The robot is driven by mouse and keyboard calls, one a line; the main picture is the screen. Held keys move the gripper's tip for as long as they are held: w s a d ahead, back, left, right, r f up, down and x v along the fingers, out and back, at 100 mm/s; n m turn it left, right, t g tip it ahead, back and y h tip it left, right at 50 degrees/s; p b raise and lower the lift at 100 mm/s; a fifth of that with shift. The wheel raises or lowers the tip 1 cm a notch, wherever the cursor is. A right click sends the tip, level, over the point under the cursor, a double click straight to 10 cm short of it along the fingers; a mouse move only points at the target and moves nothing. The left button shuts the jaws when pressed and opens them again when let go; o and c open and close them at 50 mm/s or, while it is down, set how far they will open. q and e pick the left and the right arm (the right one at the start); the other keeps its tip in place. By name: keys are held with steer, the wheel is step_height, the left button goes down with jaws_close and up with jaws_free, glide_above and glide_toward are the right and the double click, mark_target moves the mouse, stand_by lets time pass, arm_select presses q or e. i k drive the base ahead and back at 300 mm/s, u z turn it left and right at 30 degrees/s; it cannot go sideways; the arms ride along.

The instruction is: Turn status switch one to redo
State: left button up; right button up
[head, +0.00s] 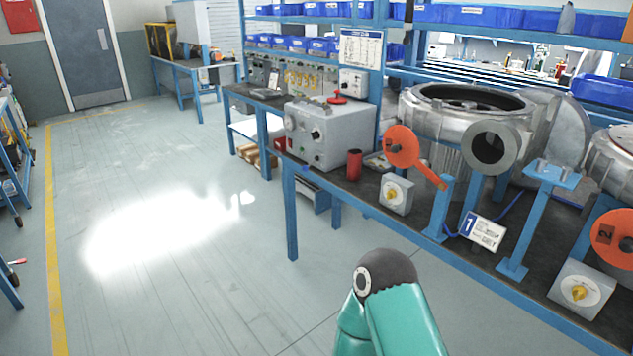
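A small light grey switch box with a yellow knob (392,193) stands on the bench near its front edge, beside the number 1 sign (477,230). I take it as status switch one. Its dial markings are too small to read, so I cannot tell which position the knob is at. A second, similar switch box (580,291) with a yellow knob is at the lower right, below the orange number 2 disc (614,238). A teal link of my arm rises at the bottom centre, in front of the bench. Neither gripper is in view.
An orange paddle-shaped disc (403,147) on a blue post stands just behind the first switch. A red cylinder (354,165) and a grey control box (323,135) are to its left. A large metal blower housing (461,107) is behind.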

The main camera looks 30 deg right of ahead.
mark_target(390, 194)
steer(key=z, duration=0.05)
steer(key=i, duration=1.35)
steer(key=z, duration=0.95)
steer(key=i, duration=0.35)
steer(key=k, duration=0.75)
steer(key=z, duration=0.2)
steer(key=i, duration=0.75)
steer(key=u, duration=0.1)
